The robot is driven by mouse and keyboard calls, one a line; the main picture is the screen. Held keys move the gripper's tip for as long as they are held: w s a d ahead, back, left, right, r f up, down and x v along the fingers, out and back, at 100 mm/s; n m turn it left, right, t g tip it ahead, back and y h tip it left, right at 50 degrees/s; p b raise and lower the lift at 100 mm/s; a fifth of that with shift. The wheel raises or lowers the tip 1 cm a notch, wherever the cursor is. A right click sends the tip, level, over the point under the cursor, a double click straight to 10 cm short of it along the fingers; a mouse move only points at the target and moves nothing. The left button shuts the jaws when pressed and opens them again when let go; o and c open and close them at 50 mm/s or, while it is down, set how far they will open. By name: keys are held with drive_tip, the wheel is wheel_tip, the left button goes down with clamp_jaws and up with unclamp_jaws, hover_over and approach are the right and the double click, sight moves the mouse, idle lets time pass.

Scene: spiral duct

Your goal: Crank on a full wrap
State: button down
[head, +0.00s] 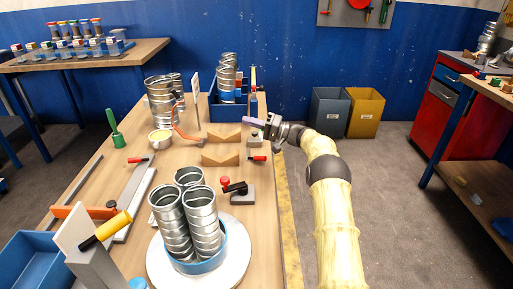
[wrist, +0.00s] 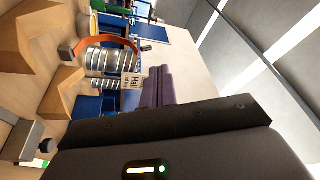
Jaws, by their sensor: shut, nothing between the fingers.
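My gripper (head: 250,121) is above the right edge of the workbench, beside the wooden V-blocks (head: 221,143). Its purple fingers also show in the wrist view (wrist: 158,86); they are shut together with nothing between them. Several ribbed metal duct pieces (head: 190,208) stand upright in a blue ring-like holder (head: 208,265) on a white round plate (head: 158,265) at the front. An orange curved piece (head: 178,125) stands near the back ducts; it also shows in the wrist view (wrist: 106,42). I cannot tell which part is the crank.
A blue bin (head: 230,110) holding ducts stands at the back. Open floor lies to the right of the bench.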

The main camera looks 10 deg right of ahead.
wheel_tip(320, 180, up, 4)
drive_tip(key=w+r+m+t+h, duration=0.1)
drive_tip(key=w+m+t+h, duration=0.1)
drive_tip(key=w+t+h, duration=0.3)
drive_tip(key=s+d+f+m+t+h, duration=0.1)
drive_tip(key=s+d+m+t+h, duration=0.2)
drive_tip(key=s+d+h, duration=0.35)
drive_tip(key=s+f+n+g+h, duration=0.1)
drive_tip(key=s+f+g, duration=0.3)
drive_tip(key=s, duration=1)
drive_tip(key=s+f+n+g+h, duration=0.1)
drive_tip(key=s+f+g+h, duration=0.3)
drive_tip(key=s, duration=1)
drive_tip(key=s+f+n+g+h, duration=0.1)
drive_tip(key=s+f+g, duration=0.3)
drive_tip(key=s, duration=1.1)
wheel_tip(320, 180, down, 3)
drive_tip(key=shift+r+n+g+h, duration=0.2)
drive_tip(key=shift+n+g+h, duration=0.15)
drive_tip(key=shift+h, duration=0.3)
